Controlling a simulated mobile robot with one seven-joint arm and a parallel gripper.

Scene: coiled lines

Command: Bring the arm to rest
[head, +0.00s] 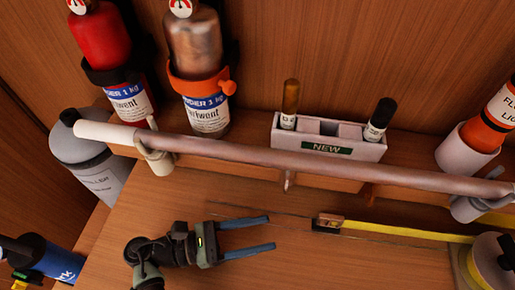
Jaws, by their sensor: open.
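My gripper (260,236) is at the lower middle of the head view, above the wooden surface (330,265). Its two blue-grey fingers point right and stand apart, with nothing between them. My dark wrist is to the left of the fingers, and the rest of my arm leaves the picture at the bottom.
A long grey rail (320,163) crosses behind my gripper. Behind it are a red extinguisher (103,40), a brownish one (193,45) and a white marker holder (328,141). A yellow tape (395,232) lies to the right. A grey canister (90,165) stands left.

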